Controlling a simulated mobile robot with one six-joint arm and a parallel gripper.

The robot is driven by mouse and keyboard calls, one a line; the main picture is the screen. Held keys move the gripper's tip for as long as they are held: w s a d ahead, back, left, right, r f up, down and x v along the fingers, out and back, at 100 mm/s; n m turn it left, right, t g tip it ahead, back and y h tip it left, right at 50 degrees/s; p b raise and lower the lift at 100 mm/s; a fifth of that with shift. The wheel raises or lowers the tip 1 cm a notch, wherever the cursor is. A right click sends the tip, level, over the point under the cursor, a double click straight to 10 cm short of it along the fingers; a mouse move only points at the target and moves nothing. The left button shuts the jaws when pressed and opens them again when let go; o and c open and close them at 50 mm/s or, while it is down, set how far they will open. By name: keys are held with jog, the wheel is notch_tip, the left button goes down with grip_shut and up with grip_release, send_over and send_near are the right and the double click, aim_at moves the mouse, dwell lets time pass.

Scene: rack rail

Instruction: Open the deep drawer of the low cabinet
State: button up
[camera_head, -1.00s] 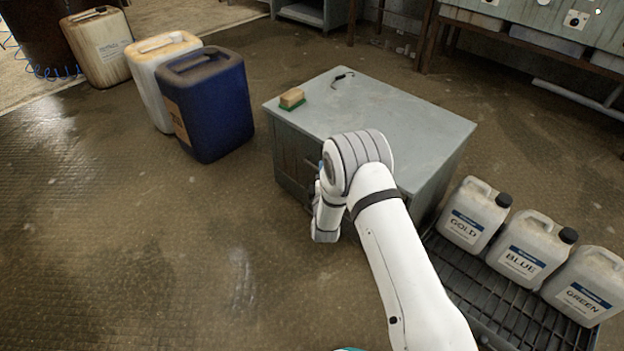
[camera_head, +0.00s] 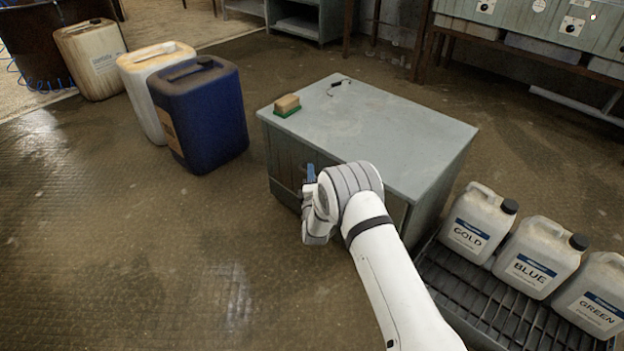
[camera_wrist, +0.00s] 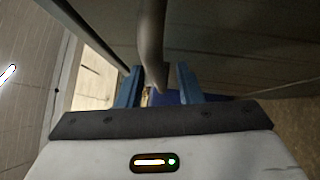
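The low cabinet (camera_head: 400,130) is a grey-green metal box in the middle of the head view. Its drawer front (camera_head: 283,158) faces the lower left and is partly hidden by my arm; no drawer visibly stands out. My gripper (camera_head: 310,174) is at this front, with a blue finger showing. In the wrist view, a grey bar handle (camera_wrist: 151,45) runs between the two separated blue fingers of my gripper (camera_wrist: 158,86). Gaps show on both sides of the bar, so the fingers straddle it without visibly clamping it. Which drawer the handle belongs to is unclear.
A sponge (camera_head: 287,104) and a small dark item (camera_head: 339,84) lie on the cabinet top. A blue canister (camera_head: 203,115) stands left of the cabinet. Labelled jugs (camera_head: 478,222) stand on a black grating (camera_head: 470,290) at right. The floor (camera_head: 150,260) front left is clear.

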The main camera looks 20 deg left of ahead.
grip_shut()
dwell(0.5)
